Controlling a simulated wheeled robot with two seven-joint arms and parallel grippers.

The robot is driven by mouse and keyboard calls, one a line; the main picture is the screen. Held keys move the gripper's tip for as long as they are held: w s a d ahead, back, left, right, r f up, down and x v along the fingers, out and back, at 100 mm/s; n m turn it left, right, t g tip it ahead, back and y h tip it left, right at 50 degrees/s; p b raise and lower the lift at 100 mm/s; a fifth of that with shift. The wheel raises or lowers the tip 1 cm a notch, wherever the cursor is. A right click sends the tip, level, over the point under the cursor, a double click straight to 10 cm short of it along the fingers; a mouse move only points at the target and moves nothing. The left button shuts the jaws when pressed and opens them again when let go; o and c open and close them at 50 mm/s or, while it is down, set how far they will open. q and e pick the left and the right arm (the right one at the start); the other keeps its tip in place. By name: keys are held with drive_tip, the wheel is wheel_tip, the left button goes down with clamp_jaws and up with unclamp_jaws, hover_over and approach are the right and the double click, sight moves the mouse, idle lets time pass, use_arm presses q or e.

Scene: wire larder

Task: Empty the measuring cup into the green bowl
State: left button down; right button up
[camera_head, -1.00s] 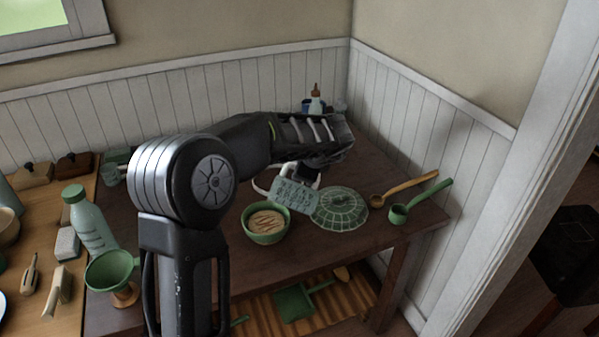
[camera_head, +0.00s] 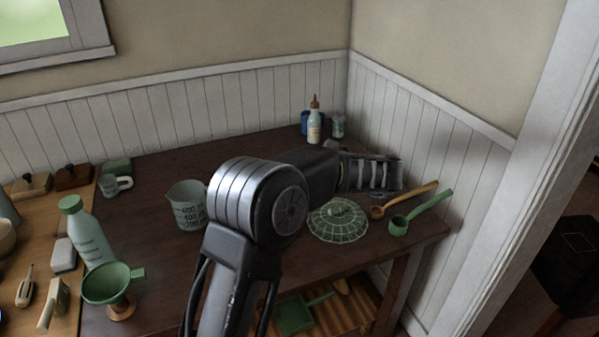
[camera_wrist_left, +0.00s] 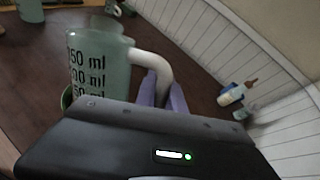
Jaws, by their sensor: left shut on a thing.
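The pale green measuring cup (camera_head: 188,207), with dark ml marks, stands about upright left of my arm in the head view. In the left wrist view the cup (camera_wrist_left: 98,60) is close, and its white handle is between the fingers of my left gripper (camera_wrist_left: 163,86), which is shut on it. I cannot tell whether the cup touches the table or what is in it. The green bowl is hidden behind my arm in the head view. Only a bit of its rim (camera_wrist_left: 67,97) shows beside the cup in the wrist view. My right gripper is not in view.
A green domed lid (camera_head: 338,221), a wooden ladle (camera_head: 408,197) and a green ladle (camera_head: 420,213) lie on the right. A bottle (camera_head: 314,124) stands at the back. A funnel (camera_head: 108,284) and a green bottle (camera_head: 87,232) stand left. Dark table is clear behind the cup.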

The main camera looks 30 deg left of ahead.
use_arm(q)
wheel_tip(320, 180, up, 2)
drive_tip(key=m+y+p, duration=0.2)
drive_tip(key=y+p, duration=0.1)
drive_tip(key=shift+r+y, duration=0.25)
drive_tip(key=shift+y, duration=0.05)
idle(0.4)
wheel_tip(320, 180, up, 2)
drive_tip(key=shift+r+y+p, duration=0.25)
drive_tip(key=shift+y+p, duration=0.05)
drive_tip(key=shift+p, duration=0.05)
idle(0.4)
